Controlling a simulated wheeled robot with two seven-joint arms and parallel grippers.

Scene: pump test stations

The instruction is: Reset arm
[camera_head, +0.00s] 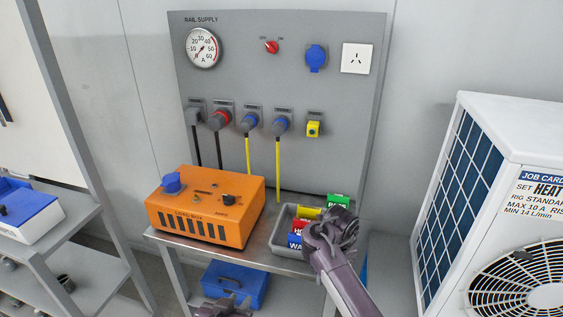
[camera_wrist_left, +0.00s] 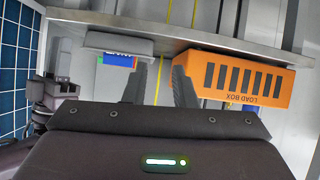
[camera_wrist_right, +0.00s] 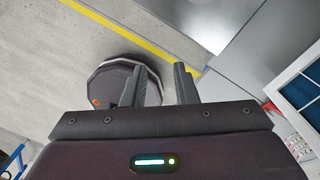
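My left gripper (camera_head: 232,302) shows at the bottom edge of the head view, in front of the bench and near the blue toolbox. In the left wrist view its two fingers (camera_wrist_left: 162,80) stand apart with nothing between them; the bench appears upside down beyond. A purple-grey link of my right arm (camera_head: 340,265) rises in front of the grey tray in the head view. My right gripper is not clear in the head view. In the right wrist view its fingers (camera_wrist_right: 158,82) are apart and empty, above the floor beside my round base.
An orange load box (camera_head: 250,212) and a grey tray (camera_head: 282,240) with coloured blocks stand on the metal bench (camera_head: 235,257). A blue toolbox (camera_head: 250,284) is below. The rail supply panel (camera_head: 290,80) is behind. A white heat pump unit (camera_head: 520,170) stands right, a shelf (camera_head: 85,275) left.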

